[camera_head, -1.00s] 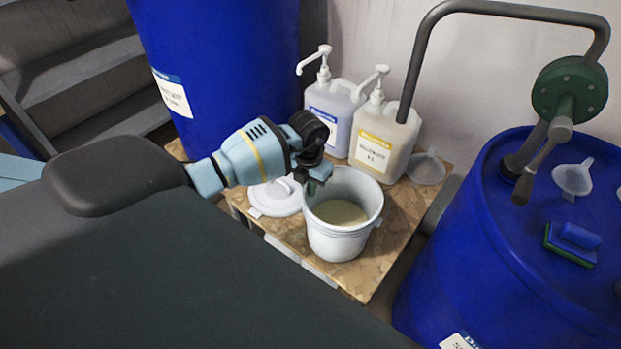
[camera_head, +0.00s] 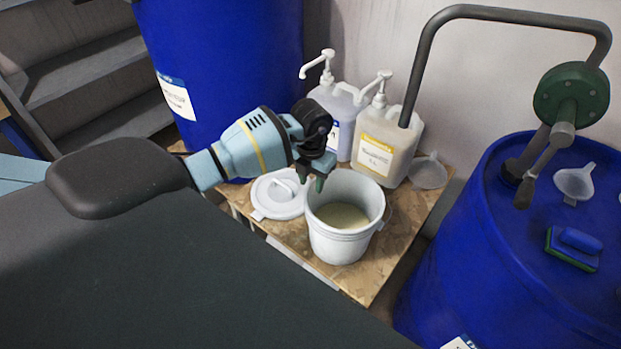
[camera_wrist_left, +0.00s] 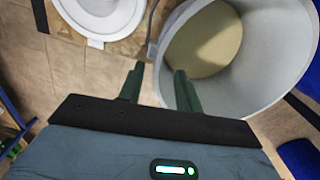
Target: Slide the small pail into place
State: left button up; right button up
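The small white pail (camera_head: 340,246) stands upright on a wooden board, with pale yellowish contents inside. In the left wrist view the pail (camera_wrist_left: 285,75) fills the upper right. My left gripper (camera_head: 313,182) is at the pail's left rim in the head view. I cannot tell whether either touches. My right gripper is not in view.
A white lid (camera_head: 278,196) lies left of the pail on the board (camera_head: 383,262). Two pump jugs (camera_head: 386,145) (camera_head: 337,112) and a clear funnel (camera_head: 428,172) stand behind. Blue drums (camera_head: 225,70) (camera_head: 470,262) flank the board; the right one carries a hand pump (camera_head: 570,92).

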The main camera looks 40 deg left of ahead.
pick_arm(q)
jog(key=shift+r, duration=2)
